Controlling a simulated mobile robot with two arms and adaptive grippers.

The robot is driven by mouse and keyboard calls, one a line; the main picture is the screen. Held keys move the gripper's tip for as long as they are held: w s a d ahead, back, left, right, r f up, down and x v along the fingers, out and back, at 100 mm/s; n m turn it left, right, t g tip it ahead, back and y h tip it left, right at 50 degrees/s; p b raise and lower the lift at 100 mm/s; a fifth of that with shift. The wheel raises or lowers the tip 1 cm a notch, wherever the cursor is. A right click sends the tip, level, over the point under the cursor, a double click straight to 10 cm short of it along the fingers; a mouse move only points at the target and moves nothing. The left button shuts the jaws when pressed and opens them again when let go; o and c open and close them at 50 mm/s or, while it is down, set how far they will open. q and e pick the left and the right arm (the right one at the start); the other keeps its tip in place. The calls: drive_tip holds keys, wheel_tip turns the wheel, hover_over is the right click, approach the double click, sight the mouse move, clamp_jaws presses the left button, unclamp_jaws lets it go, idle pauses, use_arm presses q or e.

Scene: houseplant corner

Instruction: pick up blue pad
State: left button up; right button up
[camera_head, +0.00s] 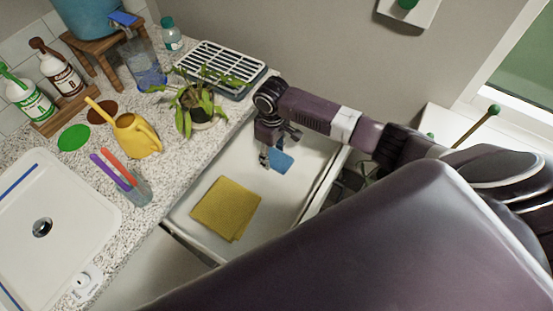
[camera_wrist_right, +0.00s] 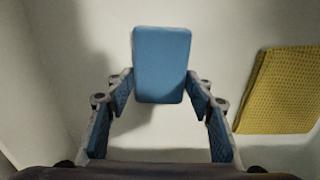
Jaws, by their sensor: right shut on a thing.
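The blue pad (camera_head: 281,161) is a small flat block with rounded corners, inside the open white drawer (camera_head: 197,205) near its back end. My right gripper (camera_head: 268,159) reaches down into the drawer and is shut on the pad. In the right wrist view, the blue pad (camera_wrist_right: 161,62) sits between the two fingertips of the right gripper (camera_wrist_right: 160,92), touching both. I cannot tell if the pad is clear of the drawer floor. My left gripper is not in view.
A yellow cloth (camera_head: 226,208) lies in the drawer beside the pad. The speckled counter (camera_head: 172,180) holds a potted plant (camera_head: 199,105), a yellow watering can (camera_head: 137,136) and a drying rack (camera_head: 218,65). Drawer walls surround the gripper; the drawer floor around the cloth is clear.

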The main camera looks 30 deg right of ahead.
sight(273, 156)
wheel_tip(273, 156, up, 20)
drive_tip(key=shift+b, duration=0.45)
idle(0.4)
